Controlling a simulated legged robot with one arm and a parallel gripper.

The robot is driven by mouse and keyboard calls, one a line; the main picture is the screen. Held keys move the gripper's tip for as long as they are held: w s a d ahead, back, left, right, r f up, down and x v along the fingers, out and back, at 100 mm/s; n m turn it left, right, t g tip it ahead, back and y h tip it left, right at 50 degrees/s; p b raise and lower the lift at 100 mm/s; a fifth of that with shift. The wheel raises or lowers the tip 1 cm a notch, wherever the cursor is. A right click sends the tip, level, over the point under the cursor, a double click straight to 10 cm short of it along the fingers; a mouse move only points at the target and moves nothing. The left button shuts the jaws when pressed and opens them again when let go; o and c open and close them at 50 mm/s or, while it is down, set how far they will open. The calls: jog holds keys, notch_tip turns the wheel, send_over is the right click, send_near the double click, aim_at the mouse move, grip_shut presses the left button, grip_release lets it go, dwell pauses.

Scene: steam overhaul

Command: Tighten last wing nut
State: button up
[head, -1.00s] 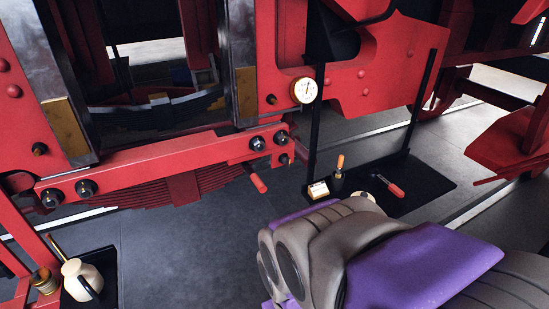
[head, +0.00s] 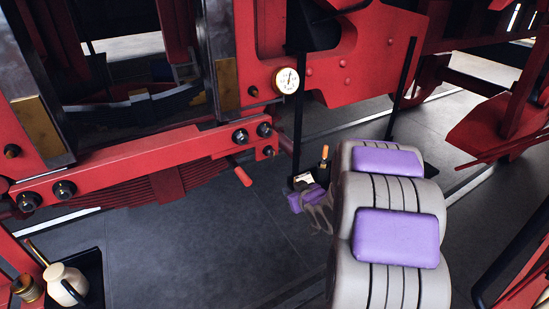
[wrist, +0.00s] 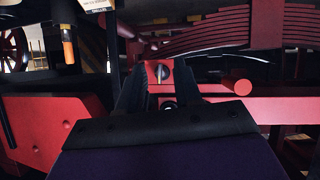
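In the head view, large nuts on studs sit at both ends of the red beam (head: 140,160): a left pair (head: 64,190) and a right pair (head: 240,136). I cannot make out a wing nut's shape among them. A red handle (head: 243,176) sticks out below the beam's right end. My gripper (head: 318,214) is low, right of that handle and partly hidden by my arm. In the wrist view my gripper (wrist: 164,88) has its two dark fingers apart. A small dark round part (wrist: 168,104) and a slotted bolt-like part (wrist: 161,73) show between them, apparently beyond the fingertips.
A dial gauge (head: 286,80) is mounted on the red frame. An orange-handled tool (head: 324,158) stands near a black upright post (head: 299,130). A cream can (head: 65,284) stands on a dark tray at lower left. The grey floor (head: 200,245) is open in front of the beam.

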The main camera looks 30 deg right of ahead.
jog(key=d+t+y, duration=0.1)
jog(key=d+t, duration=0.1)
jog(key=t, duration=0.1)
jog(key=m+t+b, duration=0.1)
jog(key=t+b, duration=0.1)
jog(key=t, duration=0.1)
send_near(271, 154)
jog(key=w, duration=0.8)
jog(key=shift+d+y, duration=0.4)
jog(key=shift+d, duration=0.05)
jog(key=shift+c, duration=0.3)
grip_shut()
